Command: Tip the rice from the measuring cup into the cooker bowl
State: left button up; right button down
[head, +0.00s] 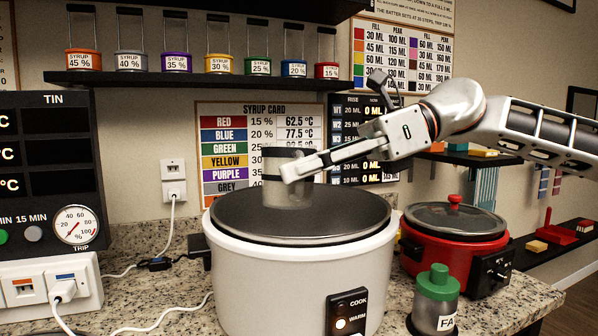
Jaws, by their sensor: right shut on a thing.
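The measuring cup (287,193) is a grey, partly see-through cylinder with dark bands near its top. It is upright, over the dark round top of the large white cooker (290,270). My right gripper (300,166) comes in from the right and is shut on the cup's upper part. The cooker bowl (345,222) shows as a dark grey round area inside the white rim. I cannot tell whether the cup's base touches it or hangs above it. No rice can be made out in the cup or the bowl. My left gripper is not in view.
A red cooker (455,245) with a glass lid stands to the right. A green-capped jar (436,300) stands in front of it. A socket block (48,287) with a plug and cables lies at left. A shelf (200,82) of syrup jars hangs above.

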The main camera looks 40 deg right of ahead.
aim_at(300, 147)
jog(key=shift+r+m+y, duration=0.3)
jog(key=shift+r+m, duration=0.1)
jog(key=shift+r, duration=0.2)
jog(key=shift+r+m+y+p, duration=0.3)
jog(key=shift+r+m+p, duration=0.1)
jog(key=shift+r, duration=0.15)
jog(key=shift+r+m+y, duration=0.3)
jog(key=shift+r, duration=0.05)
jog(key=shift+w+d+r+m+y+p, duration=0.1)
jog(key=shift+r+m+y+p, duration=0.25)
jog(key=shift+r+m, duration=0.25)
jog(key=shift+w+d+r+m+y+p, duration=0.15)
jog(key=shift+r+m+y+p, duration=0.25)
jog(key=shift+m, duration=0.2)
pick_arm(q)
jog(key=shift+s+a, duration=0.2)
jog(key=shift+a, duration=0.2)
pick_arm(e)
jog(key=shift+w+d+r+m, duration=0.1)
jog(key=shift+w+d+m, duration=0.05)
jog(key=shift+m, duration=0.15)
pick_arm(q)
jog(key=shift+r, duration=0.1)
